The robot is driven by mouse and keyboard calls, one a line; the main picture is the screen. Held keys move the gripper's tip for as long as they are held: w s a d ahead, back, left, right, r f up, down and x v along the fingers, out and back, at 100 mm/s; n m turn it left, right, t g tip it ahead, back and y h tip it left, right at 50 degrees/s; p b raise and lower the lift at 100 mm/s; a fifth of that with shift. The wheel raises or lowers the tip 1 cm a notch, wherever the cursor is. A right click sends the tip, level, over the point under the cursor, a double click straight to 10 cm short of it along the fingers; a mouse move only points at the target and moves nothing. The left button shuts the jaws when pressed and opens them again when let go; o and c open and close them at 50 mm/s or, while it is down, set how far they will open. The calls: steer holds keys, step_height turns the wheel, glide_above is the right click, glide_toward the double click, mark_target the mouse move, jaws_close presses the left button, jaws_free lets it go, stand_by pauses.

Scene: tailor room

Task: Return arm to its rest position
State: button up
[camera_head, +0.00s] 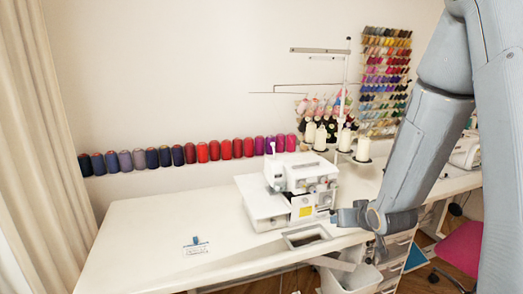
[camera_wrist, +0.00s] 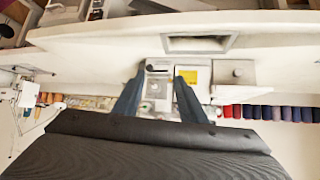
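My arm comes down from the upper right in the head view. My gripper (camera_head: 345,216) is low in front of the white sewing machine (camera_head: 301,178), near the table's front edge; I cannot tell from this view whether they touch. In the wrist view the two dark fingers of my gripper (camera_wrist: 160,82) stand apart with nothing held between them. The sewing machine (camera_wrist: 157,93) shows beyond and between the fingers. Part of it is hidden by the fingers and the dark gripper body.
The white table (camera_head: 140,235) is mostly bare at left, with a small blue item (camera_head: 196,241) on it. A rectangular opening (camera_head: 306,237) lies by the front edge. Cream thread cones (camera_head: 363,150) stand behind the machine. A white bin (camera_head: 350,277) and pink chair (camera_head: 462,248) are below.

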steer(key=s+a+g, duration=0.3)
steer(key=s+g, duration=0.1)
steer(key=s, duration=0.8)
steer(key=s+a+g, duration=0.3)
steer(key=s+g, duration=0.2)
steer(key=s, duration=0.7)
steer(key=shift+s+r+g+h, duration=0.25)
steer(key=shift+r+g+h, duration=0.05)
steer(key=shift+r+h, duration=0.1)
steer(key=shift+a, duration=0.1)
